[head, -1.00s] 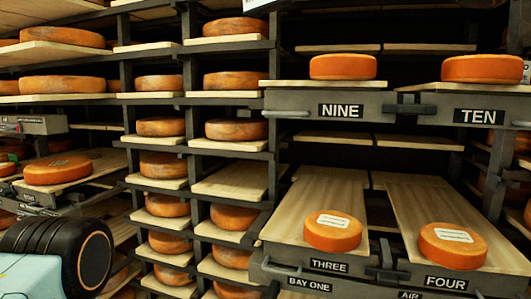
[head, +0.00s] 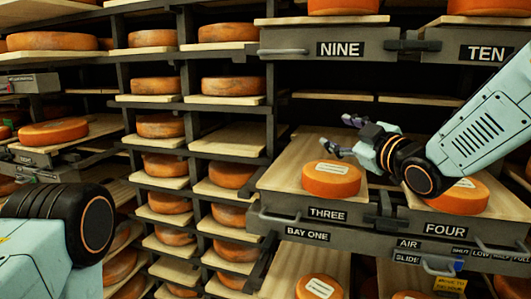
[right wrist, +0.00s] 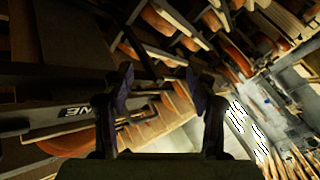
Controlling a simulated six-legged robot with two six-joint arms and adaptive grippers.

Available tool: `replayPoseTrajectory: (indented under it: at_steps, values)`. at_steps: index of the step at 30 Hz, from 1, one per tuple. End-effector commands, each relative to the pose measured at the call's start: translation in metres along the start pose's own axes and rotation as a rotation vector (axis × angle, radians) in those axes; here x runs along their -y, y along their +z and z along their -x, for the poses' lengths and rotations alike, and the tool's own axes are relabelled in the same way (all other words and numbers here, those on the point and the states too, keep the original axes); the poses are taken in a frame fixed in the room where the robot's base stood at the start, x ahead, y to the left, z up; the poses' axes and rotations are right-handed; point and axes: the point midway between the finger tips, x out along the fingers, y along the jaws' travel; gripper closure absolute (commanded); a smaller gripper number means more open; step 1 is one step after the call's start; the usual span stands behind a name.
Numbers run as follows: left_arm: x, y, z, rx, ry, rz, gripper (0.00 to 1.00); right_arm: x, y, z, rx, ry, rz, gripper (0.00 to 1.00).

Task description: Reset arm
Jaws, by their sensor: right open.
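My right arm comes in from the right edge in the head view. Its gripper (head: 343,135) is open and points left, above the pull-out shelf THREE (head: 281,180) and the orange cheese wheel (head: 331,185) with a white label on it. In the right wrist view the two fingers of the right gripper (right wrist: 160,90) stand apart with nothing between them. My right arm partly hides the labelled wheel (head: 455,199) on shelf FOUR. Of my left arm, only a link and a black joint show at the lower left; its gripper is out of the picture.
Shelves NINE (head: 340,49) and TEN (head: 487,53) are above the right gripper, with cheese wheels at the top edge. A rack with several wheels (head: 231,174) stands left of the gripper. A lower labelled wheel (head: 319,288) sits below BAY ONE.

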Motion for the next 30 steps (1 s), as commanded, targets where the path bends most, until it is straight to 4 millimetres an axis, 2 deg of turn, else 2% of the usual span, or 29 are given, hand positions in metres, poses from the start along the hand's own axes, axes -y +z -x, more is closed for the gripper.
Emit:
replayPoseTrajectory:
  at_steps: [1,3,8,14,18,23,30]
  values:
    - [0.000,0.000,-0.010,0.000,0.000,0.000,0.60,0.023,0.031,0.004,0.056,-0.016,-0.064,0.42]
    - [0.000,0.000,-0.016,0.000,0.000,0.000,0.60,0.049,0.065,0.012,0.130,-0.029,-0.154,0.42]
    - [0.000,0.000,-0.032,0.000,0.000,0.000,0.60,0.110,0.140,0.038,0.308,-0.051,-0.341,0.42]
    - [0.000,0.000,-0.053,0.000,0.000,0.000,0.60,0.188,0.226,0.086,0.540,-0.062,-0.545,0.42]
    - [0.001,0.000,-0.069,0.000,0.000,0.000,0.60,0.244,0.278,0.131,0.710,-0.063,-0.667,0.42]
    - [0.001,0.000,-0.088,0.000,0.000,0.000,0.60,0.309,0.331,0.193,0.916,-0.059,-0.779,0.42]
    - [0.001,0.000,-0.121,0.000,0.000,0.000,0.60,0.404,0.391,0.304,1.235,-0.070,-0.877,0.42]
